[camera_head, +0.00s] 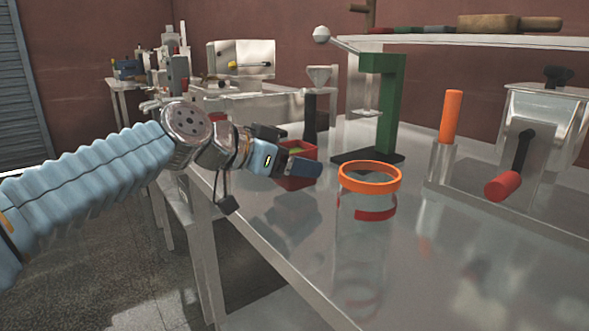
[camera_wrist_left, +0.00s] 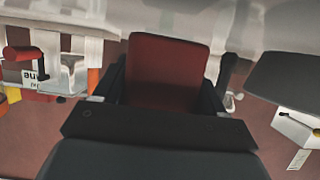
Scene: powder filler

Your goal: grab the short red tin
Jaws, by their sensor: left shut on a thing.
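In the left wrist view the red tin (camera_wrist_left: 168,70) fills the space between the two fingers (camera_wrist_left: 168,98). I cannot tell whether its base touches the table or is just above it. My right gripper is not in view.
A clear jar with an orange rim (camera_head: 370,178) stands just right of the tin. A green stand on a dark base (camera_head: 368,157) and a funnel on a post (camera_head: 319,76) are behind. A press with a red handle (camera_head: 502,185) stands right. The front tabletop (camera_head: 430,280) is clear.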

